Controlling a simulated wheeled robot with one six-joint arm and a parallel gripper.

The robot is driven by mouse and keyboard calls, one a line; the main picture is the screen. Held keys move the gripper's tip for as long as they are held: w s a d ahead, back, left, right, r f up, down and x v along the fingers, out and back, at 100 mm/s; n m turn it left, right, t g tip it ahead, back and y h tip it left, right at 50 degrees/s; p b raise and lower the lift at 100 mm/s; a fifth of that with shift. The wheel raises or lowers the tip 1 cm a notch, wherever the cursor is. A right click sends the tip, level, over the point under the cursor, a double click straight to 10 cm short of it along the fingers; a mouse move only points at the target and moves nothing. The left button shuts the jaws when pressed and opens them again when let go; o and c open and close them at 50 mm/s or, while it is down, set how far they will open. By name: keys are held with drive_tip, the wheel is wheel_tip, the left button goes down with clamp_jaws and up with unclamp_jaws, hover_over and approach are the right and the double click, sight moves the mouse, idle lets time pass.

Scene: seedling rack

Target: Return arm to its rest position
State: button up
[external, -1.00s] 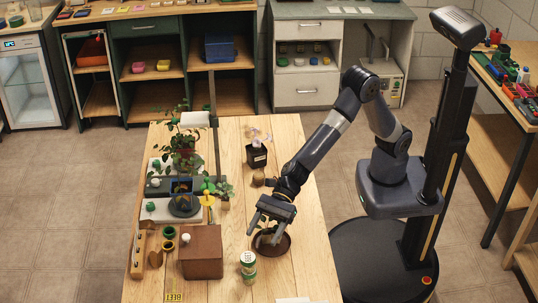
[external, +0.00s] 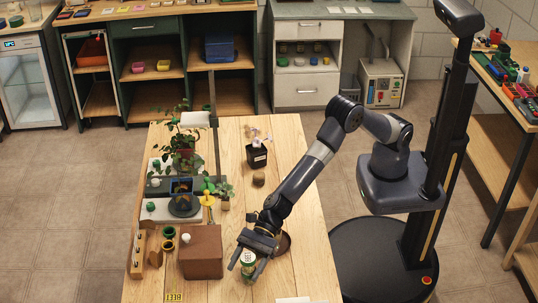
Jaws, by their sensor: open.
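My gripper (external: 247,262) is at the front of the wooden table (external: 232,150), pointing down over a small green-and-white can (external: 248,258). Its fingers are apart, one to each side of the can's top in the picture. I cannot tell whether they touch it. The arm reaches down to the left from its base on the right. A brown saucer (external: 284,243) is partly hidden behind the gripper.
A brown box (external: 203,252) stands just left of the gripper. Green-rimmed pots (external: 168,233), a rack with plants (external: 160,210) and a wooden block with holes (external: 138,250) are at the left. A dark labelled pot (external: 257,157) stands farther back. The table's right side is mostly clear.

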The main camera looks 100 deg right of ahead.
drive_tip(key=shift+w+a+f+b, duration=0.1)
drive_tip(key=shift+a+f+b, duration=0.05)
drive_tip(key=shift+f+b, duration=0.2)
drive_tip(key=shift+r+p, duration=0.3)
